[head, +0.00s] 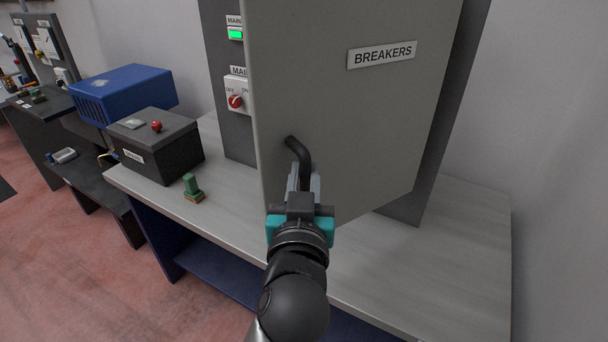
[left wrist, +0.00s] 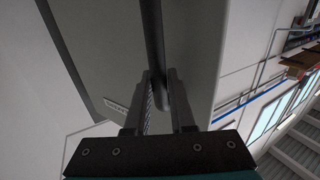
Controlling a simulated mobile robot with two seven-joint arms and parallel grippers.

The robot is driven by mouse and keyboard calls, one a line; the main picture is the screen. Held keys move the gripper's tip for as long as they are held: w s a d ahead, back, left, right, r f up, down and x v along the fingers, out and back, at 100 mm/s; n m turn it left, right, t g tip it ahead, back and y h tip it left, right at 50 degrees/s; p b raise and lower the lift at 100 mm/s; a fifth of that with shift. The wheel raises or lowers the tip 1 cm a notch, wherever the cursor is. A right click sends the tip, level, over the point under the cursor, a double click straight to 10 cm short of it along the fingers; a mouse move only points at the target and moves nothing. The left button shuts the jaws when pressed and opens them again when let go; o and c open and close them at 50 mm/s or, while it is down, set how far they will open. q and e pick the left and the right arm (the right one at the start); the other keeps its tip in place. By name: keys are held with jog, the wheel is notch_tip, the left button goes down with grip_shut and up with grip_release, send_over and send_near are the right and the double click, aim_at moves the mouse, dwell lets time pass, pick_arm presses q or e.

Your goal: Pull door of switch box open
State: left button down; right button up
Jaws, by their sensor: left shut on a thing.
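The grey switch box door (head: 350,110) carries a BREAKERS label (head: 382,54) and stands out from the cabinet, ajar. Its black curved handle (head: 299,153) is near the door's left edge. My left gripper (head: 303,182) is shut on the lower part of the handle. In the left wrist view the dark handle bar (left wrist: 154,45) runs down between the two fingers (left wrist: 160,105), with the door (left wrist: 105,55) behind it. The box body (head: 226,90) shows left of the door with a green-lit indicator and a red rotary switch (head: 235,102). My right gripper is not in view.
The box stands on a grey workbench (head: 440,265). A green stamp-like object (head: 192,186), a dark box with a red button (head: 157,145) and a blue case (head: 125,92) are to the left. A wall is at the right.

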pick_arm(q)
jog(key=shift+d+r, duration=0.1)
jog(key=c, duration=0.8)
grip_release()
jog(key=shift+w, duration=0.1)
jog(key=shift+o, duration=0.2)
